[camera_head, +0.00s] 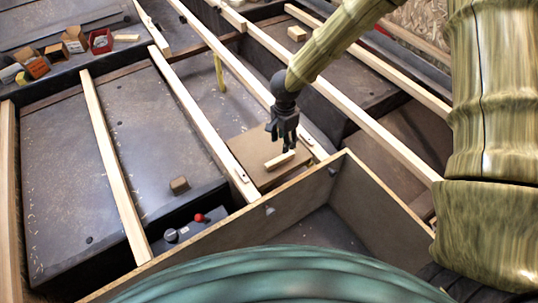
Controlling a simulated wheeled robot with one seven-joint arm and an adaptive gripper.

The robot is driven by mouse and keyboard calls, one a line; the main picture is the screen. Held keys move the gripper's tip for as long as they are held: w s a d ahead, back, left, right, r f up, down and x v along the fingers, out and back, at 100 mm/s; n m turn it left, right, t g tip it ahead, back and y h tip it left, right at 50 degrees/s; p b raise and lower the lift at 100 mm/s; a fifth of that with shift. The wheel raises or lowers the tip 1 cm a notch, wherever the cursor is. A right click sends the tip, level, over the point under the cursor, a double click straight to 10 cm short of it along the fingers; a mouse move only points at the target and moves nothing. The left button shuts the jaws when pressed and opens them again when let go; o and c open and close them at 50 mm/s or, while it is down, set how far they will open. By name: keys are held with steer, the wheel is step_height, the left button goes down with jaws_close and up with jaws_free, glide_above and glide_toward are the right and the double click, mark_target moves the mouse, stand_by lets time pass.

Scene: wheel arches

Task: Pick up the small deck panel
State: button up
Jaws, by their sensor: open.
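The small deck panel (243,152) is a flat brown board set between two pale wooden rails, near the middle of the camera_head view. A short pale wooden bar (280,160) lies on its top, like a handle. My gripper (285,145) is dark, open and points down just above the bar. Its fingers hide part of the panel's far right side. I cannot tell whether the fingertips touch the bar.
Long pale rails (196,115) cross the dark wheel-arch floor. An open wooden box (225,238) stands in front of the panel. A red knob (199,217) sits on a dark unit to the left.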

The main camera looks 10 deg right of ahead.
mark_target(280, 158)
steer(key=shift+w+a+f+b, duration=0.1)
steer(key=shift+f+b, duration=0.35)
steer(key=shift+f, duration=1.3)
steer(key=shift+w+a+f+b, duration=0.15)
steer(key=shift+f+b, duration=0.3)
steer(key=shift+f, duration=1.25)
steer(key=shift+w+a+f+b, duration=0.1)
steer(key=shift+f+b, duration=0.35)
steer(key=shift+f, duration=1.3)
jaws_close()
